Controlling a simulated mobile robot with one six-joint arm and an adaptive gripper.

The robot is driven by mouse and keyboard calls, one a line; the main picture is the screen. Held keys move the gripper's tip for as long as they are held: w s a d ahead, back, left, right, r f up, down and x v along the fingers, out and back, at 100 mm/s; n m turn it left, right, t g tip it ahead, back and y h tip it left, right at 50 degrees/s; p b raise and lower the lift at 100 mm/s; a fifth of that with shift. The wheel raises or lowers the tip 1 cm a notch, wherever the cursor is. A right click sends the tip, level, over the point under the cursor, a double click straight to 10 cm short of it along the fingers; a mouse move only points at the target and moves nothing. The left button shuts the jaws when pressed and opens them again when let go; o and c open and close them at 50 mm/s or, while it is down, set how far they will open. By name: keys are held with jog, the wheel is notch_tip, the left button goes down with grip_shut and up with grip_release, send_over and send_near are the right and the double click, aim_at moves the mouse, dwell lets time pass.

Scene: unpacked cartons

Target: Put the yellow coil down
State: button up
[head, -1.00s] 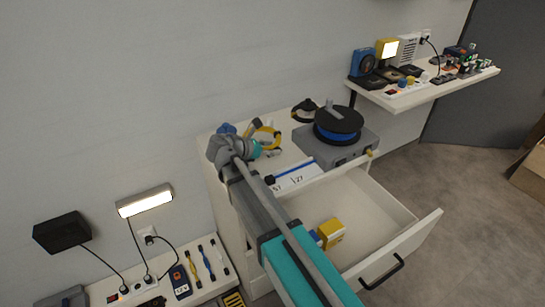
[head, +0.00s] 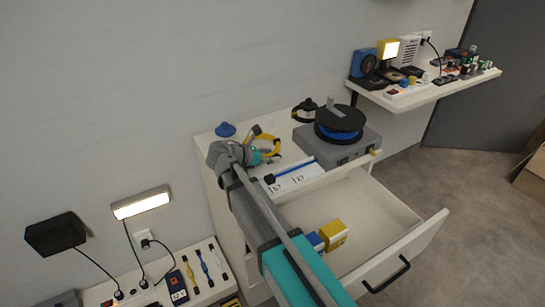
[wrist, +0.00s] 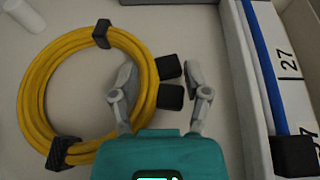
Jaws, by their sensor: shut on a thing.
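The yellow coil (head: 269,146) is a ring of cable with black ties, held over the back left of the white cabinet top (head: 207,143). In the wrist view the coil (wrist: 32,88) fills the left side, and its right rim runs between my fingers. My gripper (wrist: 178,82) is shut on that rim; it also shows in the head view (head: 258,149), teal and grey. Black blocks by the fingertips partly hide the grip. I cannot tell whether the coil touches the top.
A strip with a blue rod (head: 290,171) lies right of the coil. The open drawer (head: 385,225) holds a yellow block (head: 333,234).

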jog(key=shift+f, duration=0.15)
jog(key=o, duration=1.3)
jog(key=shift+c, duration=0.2)
jog(key=shift+r, duration=0.2)
jog(key=shift+s+a+r, duration=0.1)
jog(key=shift+s+a, duration=0.05)
jog(key=shift+a, duration=0.05)
jog(key=p+v, duration=0.4)
jog(key=v, duration=0.7)
jog(key=shift+s+a+r+p, duration=0.1)
jog(key=shift+s+a+p, duration=0.1)
jog(key=shift+p, duration=0.1)
